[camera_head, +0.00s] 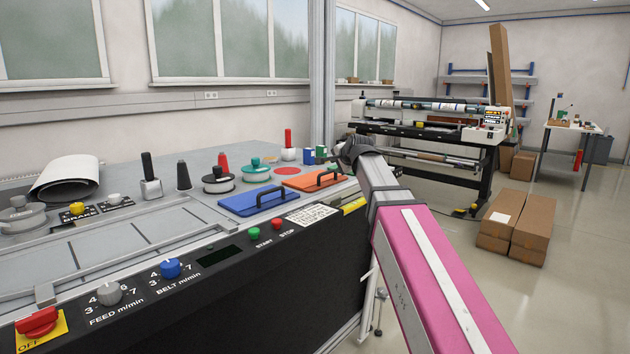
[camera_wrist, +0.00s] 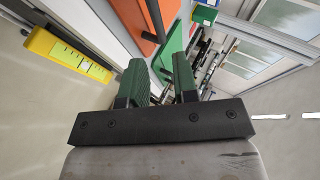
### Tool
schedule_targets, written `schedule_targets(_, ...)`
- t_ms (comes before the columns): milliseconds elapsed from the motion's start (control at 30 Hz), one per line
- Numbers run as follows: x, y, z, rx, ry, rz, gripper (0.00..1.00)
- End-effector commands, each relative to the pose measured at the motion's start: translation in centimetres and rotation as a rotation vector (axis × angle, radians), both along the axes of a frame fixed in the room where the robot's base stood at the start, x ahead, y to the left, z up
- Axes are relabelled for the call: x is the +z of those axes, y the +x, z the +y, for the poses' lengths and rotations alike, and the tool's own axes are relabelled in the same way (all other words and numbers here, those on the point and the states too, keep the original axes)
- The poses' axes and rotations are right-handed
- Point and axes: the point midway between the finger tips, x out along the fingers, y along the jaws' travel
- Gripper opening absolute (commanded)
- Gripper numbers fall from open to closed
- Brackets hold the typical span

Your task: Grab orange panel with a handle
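The orange panel (camera_head: 300,184) lies flat on the machine top in the head view, with a black bar handle (camera_head: 328,177) across it. In the wrist view the orange panel (camera_wrist: 128,14) shows at the top, with its dark handle (camera_wrist: 155,16) beyond my fingertips. My gripper (camera_wrist: 158,70) has its two green-padded fingers apart, with nothing visibly held between them. In the head view my wrist is above and to the right of the orange panel, apart from it; the fingers are hard to make out there.
A blue panel (camera_head: 257,199) with a similar handle lies left of the orange one. A green surface (camera_wrist: 172,42) shows beyond my fingers. A yellow piece (camera_wrist: 65,54) sits at the machine's edge. Several knobbed weights, including a teal one (camera_head: 256,172), stand behind the panels.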

Motion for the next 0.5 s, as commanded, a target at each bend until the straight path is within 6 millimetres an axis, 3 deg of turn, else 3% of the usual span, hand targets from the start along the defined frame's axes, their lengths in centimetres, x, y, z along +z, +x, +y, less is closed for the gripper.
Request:
schedule_targets(300,-2.3,3.6,1.6,0.0,-0.003,0.002,0.27)
schedule_targets(500,-3.0,4.3,2.1,0.001,-0.003,0.001,0.27)
